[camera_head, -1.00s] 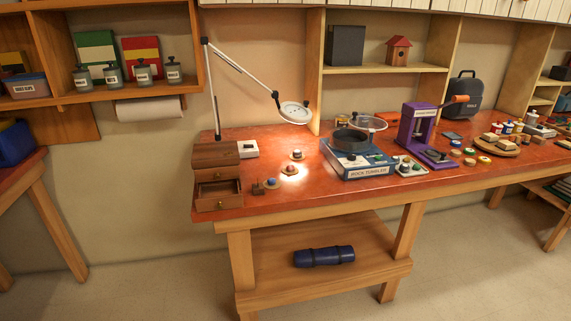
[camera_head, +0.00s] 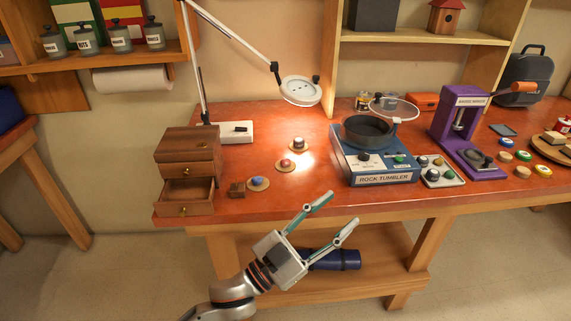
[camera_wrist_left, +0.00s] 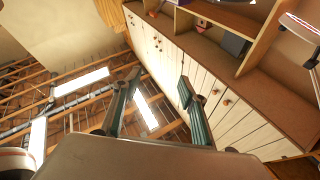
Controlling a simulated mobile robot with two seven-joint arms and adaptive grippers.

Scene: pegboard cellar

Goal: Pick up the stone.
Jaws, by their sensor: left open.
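Several small stones rest on round tan discs on the red-brown worktop: a blue one (camera_head: 258,181), a reddish one (camera_head: 286,162) under the lamp's light, and a pale-topped dark one (camera_head: 298,143) behind. Which of them is the stone I cannot tell. My left gripper (camera_head: 338,210) is open and empty in front of the worktop's front edge, to the right of and nearer than the discs. In the left wrist view its open fingers (camera_wrist_left: 160,82) point toward ceiling beams and wall cupboards, and no stone shows there.
A small wooden drawer unit (camera_head: 188,153) with an open lower drawer stands left of the discs, beside a brown block (camera_head: 237,189). The lamp head (camera_head: 300,90) hangs above. A blue rock tumbler (camera_head: 375,174) and a purple press (camera_head: 462,128) stand to the right.

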